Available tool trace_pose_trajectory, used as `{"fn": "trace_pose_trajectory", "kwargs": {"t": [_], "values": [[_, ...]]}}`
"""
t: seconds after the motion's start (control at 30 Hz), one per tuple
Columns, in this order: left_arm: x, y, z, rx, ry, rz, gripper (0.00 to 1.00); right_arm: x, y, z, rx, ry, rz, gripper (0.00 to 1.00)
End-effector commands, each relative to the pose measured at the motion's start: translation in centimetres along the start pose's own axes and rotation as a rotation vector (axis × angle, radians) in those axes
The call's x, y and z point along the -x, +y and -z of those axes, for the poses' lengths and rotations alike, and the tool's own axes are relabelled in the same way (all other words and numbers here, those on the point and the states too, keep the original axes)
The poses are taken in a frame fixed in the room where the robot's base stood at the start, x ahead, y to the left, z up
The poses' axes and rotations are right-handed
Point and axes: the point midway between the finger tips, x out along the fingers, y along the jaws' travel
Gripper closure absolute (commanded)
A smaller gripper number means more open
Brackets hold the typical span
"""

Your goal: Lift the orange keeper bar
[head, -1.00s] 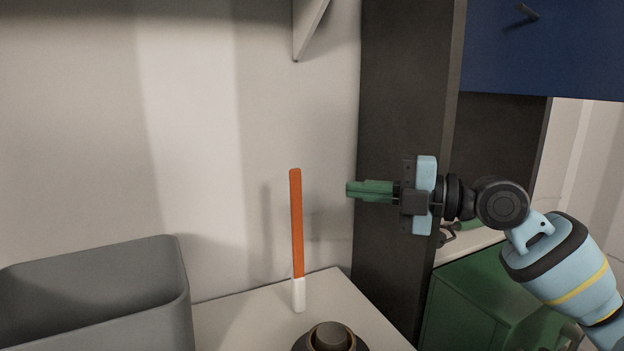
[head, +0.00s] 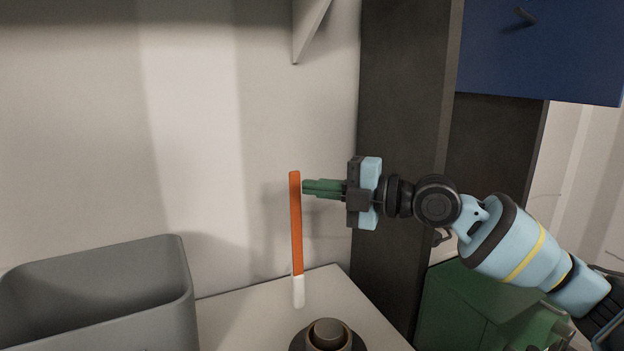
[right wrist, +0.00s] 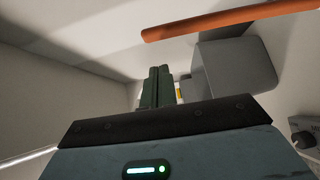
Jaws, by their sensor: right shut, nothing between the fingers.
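The orange keeper bar (head: 296,222) stands nearly upright above the white bench top, with a white lower end. It also crosses the upper right of the right wrist view (right wrist: 230,21). My right gripper (head: 306,188) points left, with its green fingers shut and empty. In the head view its fingertips are close to the right side of the bar's upper part; I cannot tell whether they touch. The closed fingers also show in the right wrist view (right wrist: 157,76), apart from the bar in that picture. My left gripper is not in view.
A grey bin (head: 178,290) stands at the left of the white bench top (head: 245,315). A dark round knob-like part (head: 328,335) is at the front. A dark upright panel (head: 400,130) and a green cabinet (head: 470,300) are at the right. A bracket (head: 308,30) hangs above.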

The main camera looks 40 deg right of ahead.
Motion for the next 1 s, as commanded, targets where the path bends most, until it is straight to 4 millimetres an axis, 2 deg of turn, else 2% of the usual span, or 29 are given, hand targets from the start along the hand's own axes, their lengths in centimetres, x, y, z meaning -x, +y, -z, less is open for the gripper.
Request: {"fn": "trace_pose_trajectory", "kwargs": {"t": [0.03, 0.33, 0.8, 1.0], "values": [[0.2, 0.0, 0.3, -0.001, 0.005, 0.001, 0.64, -0.3, 0.4, -0.3, -0.003, 0.0, -0.006, 1.0], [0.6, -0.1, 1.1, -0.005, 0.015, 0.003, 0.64, -2.0, 0.2, -1.9, -0.001, 0.001, -0.003, 1.0], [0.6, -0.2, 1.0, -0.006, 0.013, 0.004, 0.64, -2.4, 0.0, -2.3, -0.001, 0.002, 0.001, 1.0], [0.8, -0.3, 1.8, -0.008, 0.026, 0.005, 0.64, -3.1, 0.6, -3.1, -0.034, 0.001, 0.029, 1.0]]}}
